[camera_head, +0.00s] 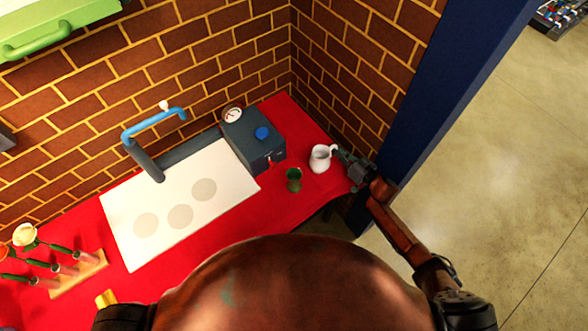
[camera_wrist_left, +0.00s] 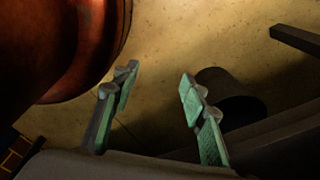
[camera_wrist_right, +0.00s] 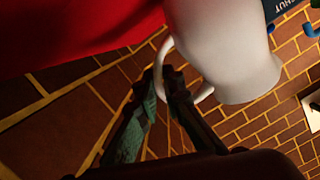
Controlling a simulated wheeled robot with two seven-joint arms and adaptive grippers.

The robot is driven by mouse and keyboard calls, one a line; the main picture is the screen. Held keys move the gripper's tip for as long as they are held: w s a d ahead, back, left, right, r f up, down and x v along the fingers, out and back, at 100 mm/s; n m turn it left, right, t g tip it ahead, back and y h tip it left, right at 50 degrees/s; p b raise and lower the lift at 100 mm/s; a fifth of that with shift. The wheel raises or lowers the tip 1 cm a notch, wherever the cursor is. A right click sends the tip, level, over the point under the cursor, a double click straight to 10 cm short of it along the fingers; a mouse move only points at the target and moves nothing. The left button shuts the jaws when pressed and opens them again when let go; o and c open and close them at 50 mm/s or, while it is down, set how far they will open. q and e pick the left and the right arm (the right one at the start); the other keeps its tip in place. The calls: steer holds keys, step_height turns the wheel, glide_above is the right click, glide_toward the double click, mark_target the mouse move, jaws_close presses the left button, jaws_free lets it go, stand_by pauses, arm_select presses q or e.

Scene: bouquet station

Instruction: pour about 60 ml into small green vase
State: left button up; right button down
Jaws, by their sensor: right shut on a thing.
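The small green vase (camera_head: 293,179) stands upright on the red counter, in front of the dark dispenser box. A white pitcher (camera_head: 321,158) is just to the right of the vase, apart from it. My right gripper (camera_head: 345,158) is at the pitcher's right side, shut on its handle. In the right wrist view the white pitcher (camera_wrist_right: 228,50) shows large, with its handle between the fingertips (camera_wrist_right: 168,88). I cannot tell whether the pitcher touches the counter. My left gripper (camera_wrist_left: 158,88) shows in the left wrist view, open and empty over the floor.
A white panel (camera_head: 180,204) with round marks and a blue tap (camera_head: 152,130) lie left. A wooden rack (camera_head: 80,276) holds flowers at far left. A brick wall rises behind.

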mark_target(333, 147)
steer(key=shift+s+d+r, duration=0.15)
steer(key=shift+d+r, duration=0.05)
steer(key=shift+d, duration=0.05)
steer(key=shift+s+a+r+n+h+p, duration=0.15)
steer(key=shift+s+a+r+n, duration=0.1)
steer(key=shift+r+n, duration=0.25)
steer(key=shift+s+a+r+n+h+p, duration=0.15)
steer(key=shift+a+r+n, duration=0.1)
steer(key=shift+r+n, duration=0.25)
steer(key=shift+s+a+r+n+t, duration=0.35)
steer(key=shift+a+r+n, duration=0.2)
steer(key=shift+r+n, duration=0.25)
arm_select(q)
steer(key=shift+s+r+p, duration=0.2)
steer(key=shift+r+p, duration=0.45)
steer(key=shift+r, duration=0.25)
arm_select(e)
steer(key=s+a+r+n, duration=0.1)
steer(key=a+r+n, duration=0.1)
steer(key=r+n, duration=0.1)
steer(key=s+a+r+n+h, duration=0.1)
steer(key=s+a+r+n, duration=0.1)
steer(key=r, duration=0.4)
steer(key=shift+a+n+t, duration=0.25)
steer(key=shift+n+t, duration=0.2)
steer(key=shift+n, duration=0.25)
